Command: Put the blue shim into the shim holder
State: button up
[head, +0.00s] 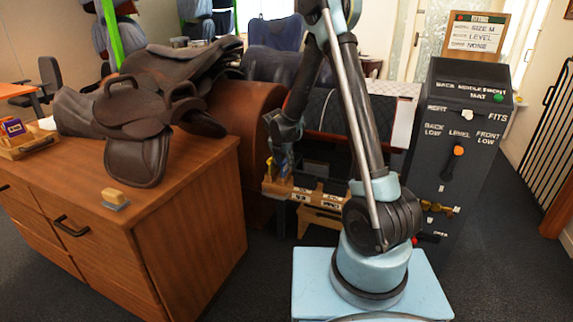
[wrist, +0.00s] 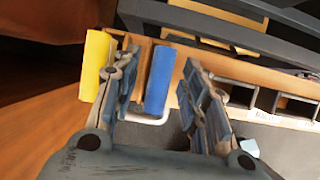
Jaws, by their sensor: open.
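The blue shim (wrist: 159,80) shows in the wrist view as a blue bar between the two fingers of my gripper (wrist: 160,66). The fingers are open, with a visible gap on the right side of the shim; whether the left finger touches it I cannot tell. A yellow shim (wrist: 96,66) stands just outside the left finger. In the head view my gripper (head: 280,163) is low over the left end of a wooden rack (head: 328,198), and the blue shim cannot be made out there. Which part is the shim holder is not clear.
The rack has dark compartments (wrist: 296,106) to the right in the wrist view. A wooden cabinet (head: 190,215) with a saddle (head: 135,110) and a small block (head: 115,198) stands left. A dark fitting console (head: 455,150) stands right.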

jog(key=v, duration=1.1)
jog(key=shift+r, duration=0.35)
jog(key=shift+s, duration=0.1)
jog(key=s+d+r+m+g, duration=0.1)
jog(key=s+d+r+m, duration=0.3)
jog(key=s+d+m, duration=0.4)
jog(key=s+d+r+m, duration=0.4)
jog(key=s+d+m, duration=0.3)
jog(key=d, duration=0.4)
jog(key=s+d+f+m, duration=0.2)
jog(key=s+m, duration=0.3)
jog(key=s, duration=0.2)
jog(key=s+d+f+m+y, duration=0.1)
jog(key=s+d+f+m, duration=0.1)
jog(key=s+m, duration=0.4)
jog(key=s+d+f+m+g, duration=0.1)
jog(key=s+d+m, duration=0.3)
jog(key=s, duration=0.4)
jog(key=shift+f+m+y, duration=0.3)
jog(key=shift+f+m, duration=0.1)
jog(key=shift+m, duration=0.5)
